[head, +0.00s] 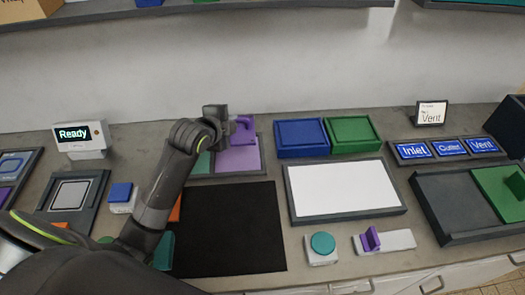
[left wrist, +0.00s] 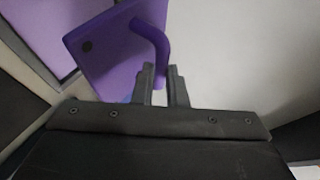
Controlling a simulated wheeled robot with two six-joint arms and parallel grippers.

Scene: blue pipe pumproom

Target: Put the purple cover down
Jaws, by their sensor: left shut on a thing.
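The purple cover (head: 243,131) is a small plate with a curved handle. My left gripper (head: 217,113) is shut on it at the back of the counter, over the far edge of a grey tray with a light purple panel (head: 238,158). In the left wrist view the cover (left wrist: 105,45) is tilted, and its handle runs down to my left fingertips (left wrist: 163,78). Part of the light purple panel (left wrist: 30,30) shows behind it there. I cannot tell whether the cover touches the tray. My right gripper is not in view.
Blue (head: 301,137) and green (head: 352,134) covered boxes stand right of the tray. A black mat (head: 235,235) and a white board (head: 342,187) lie in front, both clear. A purple upright piece (head: 370,239) stands near the front edge. The wall is close behind.

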